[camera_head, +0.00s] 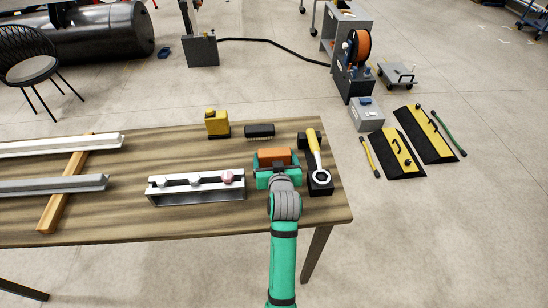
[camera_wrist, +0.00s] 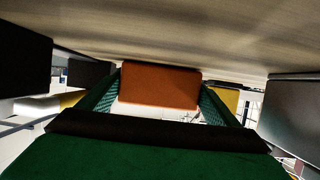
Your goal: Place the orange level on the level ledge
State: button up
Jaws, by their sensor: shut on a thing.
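The orange level (camera_head: 274,157) shows as a short orange block near the right end of the wooden table. My green gripper (camera_head: 276,168) is shut on it, with one finger on each side. In the wrist view the orange level (camera_wrist: 160,86) sits between the two green fingers (camera_wrist: 160,98), close to the table surface, which shows at the top. Whether it touches the table I cannot tell. I cannot tell for certain which thing is the level ledge. A silver metal rack (camera_head: 196,197) with several round knobs stands left of my gripper.
A black holder (camera_head: 320,187) with a yellow-handled tool (camera_head: 315,150) stands close on the right. A black brush-like block (camera_head: 259,131) and a yellow box (camera_head: 217,123) lie behind. Metal rails (camera_head: 50,185) rest on a wooden bar at left. Bare tabletop shows between rails and rack.

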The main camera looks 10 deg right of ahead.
jog(key=shift+f, duration=0.1)
jog(key=o, duration=1.2)
